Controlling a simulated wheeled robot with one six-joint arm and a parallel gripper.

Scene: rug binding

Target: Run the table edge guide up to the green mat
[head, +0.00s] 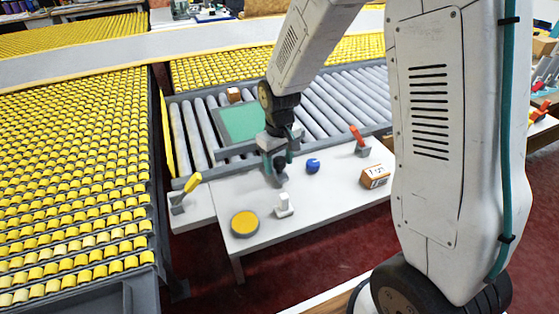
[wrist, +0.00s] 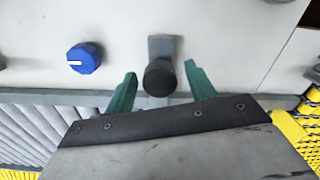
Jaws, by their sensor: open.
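The green mat (head: 240,121) lies flat on the grey rollers behind the white table, its right part hidden by my arm. A grey bar, seemingly the table edge guide (head: 234,150), runs along the table's roller side, just short of the mat's near edge. It also shows in the wrist view (wrist: 60,97). A dark round knob (wrist: 160,78) on a grey bracket (wrist: 164,46) stands by this edge. My gripper (head: 278,160) is over it, open, with one teal finger on each side of the knob in the wrist view (wrist: 160,70). Finger contact is not visible.
A small box (head: 234,95) sits beyond the mat.

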